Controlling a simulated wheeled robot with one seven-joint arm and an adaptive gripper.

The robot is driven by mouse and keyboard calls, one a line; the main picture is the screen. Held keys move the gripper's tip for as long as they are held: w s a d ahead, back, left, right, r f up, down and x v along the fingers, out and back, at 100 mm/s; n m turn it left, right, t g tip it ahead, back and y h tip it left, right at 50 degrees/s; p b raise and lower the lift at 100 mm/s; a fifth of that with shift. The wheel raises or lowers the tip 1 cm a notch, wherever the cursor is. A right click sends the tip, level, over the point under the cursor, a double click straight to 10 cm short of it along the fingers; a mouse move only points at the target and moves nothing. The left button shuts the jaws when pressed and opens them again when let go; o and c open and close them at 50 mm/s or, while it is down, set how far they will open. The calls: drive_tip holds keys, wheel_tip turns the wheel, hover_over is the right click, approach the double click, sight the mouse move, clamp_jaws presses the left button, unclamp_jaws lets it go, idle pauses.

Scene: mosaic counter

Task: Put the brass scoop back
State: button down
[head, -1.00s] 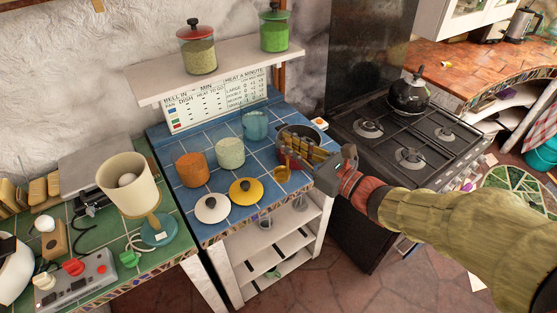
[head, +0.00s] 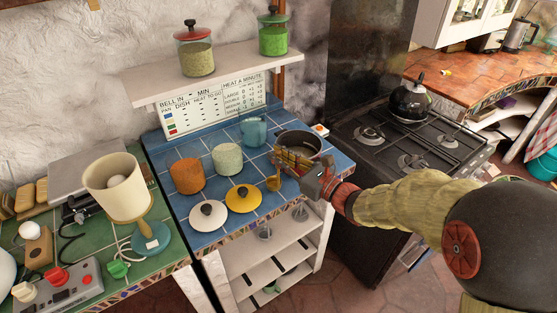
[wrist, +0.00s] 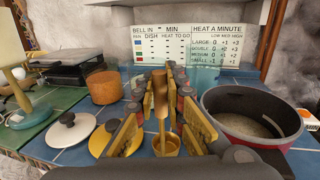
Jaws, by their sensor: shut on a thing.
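The brass scoop (head: 273,183) has a small round bowl and an upright wooden handle, clear in the wrist view (wrist: 160,92). My gripper (head: 290,160) is shut on the handle, with yellow ridged fingers on both sides of it in the wrist view (wrist: 161,112). The bowl hangs below the fingers, right of the yellow lid (head: 243,198) and near the front of the blue-tiled counter (head: 195,223). I cannot tell whether the bowl touches the tiles. The fingers partly hide the handle in the head view.
A red and dark pot (wrist: 253,118) stands close right of my gripper. Orange (head: 187,175), pale (head: 227,159) and blue (head: 253,130) canisters stand to the left and behind. A white lid (head: 208,215) lies left of the yellow lid. The stove (head: 400,145) is at right.

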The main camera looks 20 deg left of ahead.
drive_tip(key=shift+r, duration=0.15)
drive_tip(key=c, duration=2.3)
unclamp_jaws()
drive_tip(key=shift+f, duration=0.25)
drive_tip(key=o, duration=0.5)
drive_tip(key=shift+c, duration=0.2)
drive_tip(key=shift+r, duration=0.1)
